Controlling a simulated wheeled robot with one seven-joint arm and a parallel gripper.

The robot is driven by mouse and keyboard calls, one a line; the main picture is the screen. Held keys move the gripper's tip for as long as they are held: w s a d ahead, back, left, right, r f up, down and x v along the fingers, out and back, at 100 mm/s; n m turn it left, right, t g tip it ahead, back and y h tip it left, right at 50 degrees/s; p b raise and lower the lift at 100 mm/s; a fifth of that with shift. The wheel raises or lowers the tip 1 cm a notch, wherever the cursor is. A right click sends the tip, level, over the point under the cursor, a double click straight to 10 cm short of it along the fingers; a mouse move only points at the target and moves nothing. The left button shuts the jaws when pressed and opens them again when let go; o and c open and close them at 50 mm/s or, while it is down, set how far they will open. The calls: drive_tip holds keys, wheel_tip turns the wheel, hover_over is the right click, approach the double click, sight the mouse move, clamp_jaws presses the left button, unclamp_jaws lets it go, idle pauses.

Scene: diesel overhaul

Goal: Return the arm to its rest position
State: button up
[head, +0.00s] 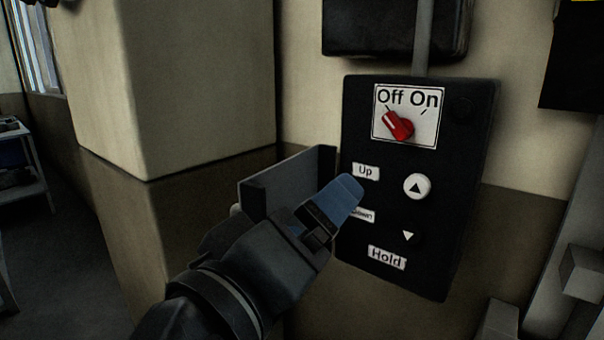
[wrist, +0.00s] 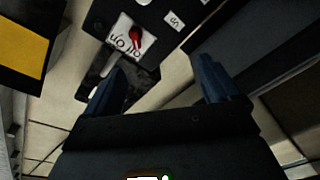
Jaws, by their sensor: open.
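My gripper (head: 343,192) is in front of the left side of a black control panel (head: 462,200) in the head view. One blue finger shows there, partly covering the "Down" label. In the wrist view both blue fingers of my gripper (wrist: 160,66) stand apart, with nothing held between them. The panel's red knob (head: 398,125) is tilted toward "Off". The knob also shows in the wrist view (wrist: 135,36), beyond the fingers. I cannot tell whether a finger touches the panel.
A white up button (head: 417,187) and a dark down button (head: 407,236) are right of my gripper. A beige and brown pillar (head: 165,85) stands left of the panel. A shelf cart (head: 22,190) is at the far left, with open floor (head: 75,265) beside it.

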drive_tip(key=w+d+f+n+t+y, duration=0.1)
drive_tip(key=d+f+n+y, duration=0.15)
drive_tip(key=f, duration=0.45)
drive_tip(key=d+f+n+y, duration=0.2)
drive_tip(key=d+f, duration=0.1)
drive_tip(key=f, duration=0.4)
drive_tip(key=s+d+f+g+y, duration=0.1)
drive_tip(key=s+d+f+y, duration=0.2)
drive_tip(key=f, duration=0.4)
drive_tip(key=s+d+f+g+y, duration=0.1)
drive_tip(key=s+d+f+y, duration=0.1)
drive_tip(key=s+d+f, duration=0.35)
drive_tip(key=s+d+f+m+y, duration=0.15)
drive_tip(key=s+f, duration=0.25)
drive_tip(key=s, duration=0.7)
drive_tip(key=s+d+r+m, duration=0.2)
drive_tip(key=s+m, duration=0.1)
drive_tip(key=s, duration=0.3)
drive_tip(key=s+d+r+m+h+b, duration=0.1)
drive_tip(key=s+d+r+m, duration=0.1)
drive_tip(key=s, duration=0.5)
drive_tip(key=shift+s+d+r+m+h, duration=0.3)
drive_tip(key=shift+d+m, duration=0.3)
drive_tip(key=shift+m, duration=0.5)
drive_tip(key=shift+f, duration=0.1)
drive_tip(key=shift+c, duration=0.3)
